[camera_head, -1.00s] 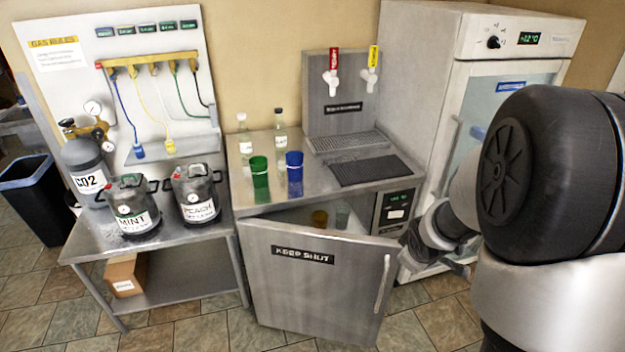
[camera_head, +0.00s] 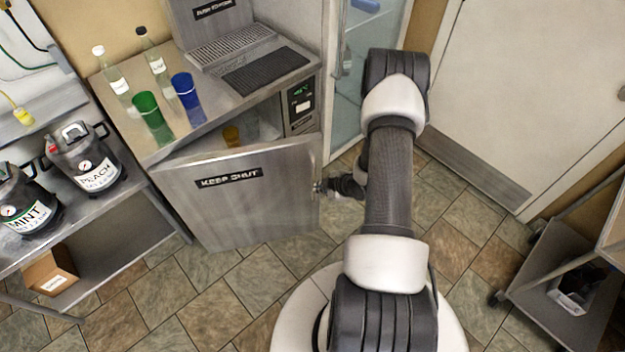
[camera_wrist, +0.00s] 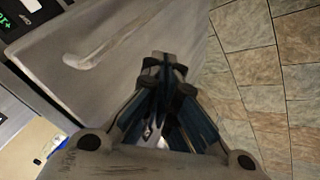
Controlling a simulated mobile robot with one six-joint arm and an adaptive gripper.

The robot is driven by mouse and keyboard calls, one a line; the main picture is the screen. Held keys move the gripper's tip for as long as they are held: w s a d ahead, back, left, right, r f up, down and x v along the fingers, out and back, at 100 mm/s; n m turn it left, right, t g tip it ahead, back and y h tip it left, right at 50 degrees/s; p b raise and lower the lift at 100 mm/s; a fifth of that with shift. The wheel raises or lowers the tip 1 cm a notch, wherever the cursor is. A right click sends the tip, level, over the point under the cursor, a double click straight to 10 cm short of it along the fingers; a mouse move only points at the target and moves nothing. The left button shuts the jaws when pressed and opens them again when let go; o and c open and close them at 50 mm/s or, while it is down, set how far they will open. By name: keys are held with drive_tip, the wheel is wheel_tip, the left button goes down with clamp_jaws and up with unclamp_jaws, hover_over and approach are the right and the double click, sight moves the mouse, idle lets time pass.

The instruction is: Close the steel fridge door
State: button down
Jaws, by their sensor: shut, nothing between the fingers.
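The steel fridge door (camera_head: 245,205), labelled "KEEP SHUT", stands partly open on the low steel fridge, its free edge on the right swung out from the body. A gap above the door shows the inside, with an amber cup (camera_head: 231,136) in it. My gripper (camera_head: 322,187) is at the door's right edge, close to or touching it; I cannot tell contact. In the wrist view my gripper (camera_wrist: 164,62) is shut and empty, with the door's outer face (camera_wrist: 120,25) and its bar handle (camera_wrist: 100,52) just beyond the fingertips.
A green cup (camera_head: 150,115), a blue cup (camera_head: 186,95) and two bottles stand on the fridge top. A shelf table with kegs (camera_head: 88,160) is at left. A white door (camera_head: 530,90) and a cart (camera_head: 560,270) are at right. Tiled floor before the fridge is clear.

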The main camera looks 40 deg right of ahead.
drive_tip(key=shift+w+d+f+b, duration=0.4)
drive_tip(key=shift+w+f, duration=0.55)
drive_tip(key=shift+w, duration=0.3)
drive_tip(key=shift+w+d+f+b, duration=0.25)
drive_tip(key=shift+w+f+b, duration=0.2)
drive_tip(key=shift+w+f, duration=0.65)
drive_tip(key=shift+w+d+f+b, duration=0.4)
drive_tip(key=shift+w+f, duration=0.35)
drive_tip(key=shift+w, duration=0.7)
drive_tip(key=shift+w, duration=0.1)
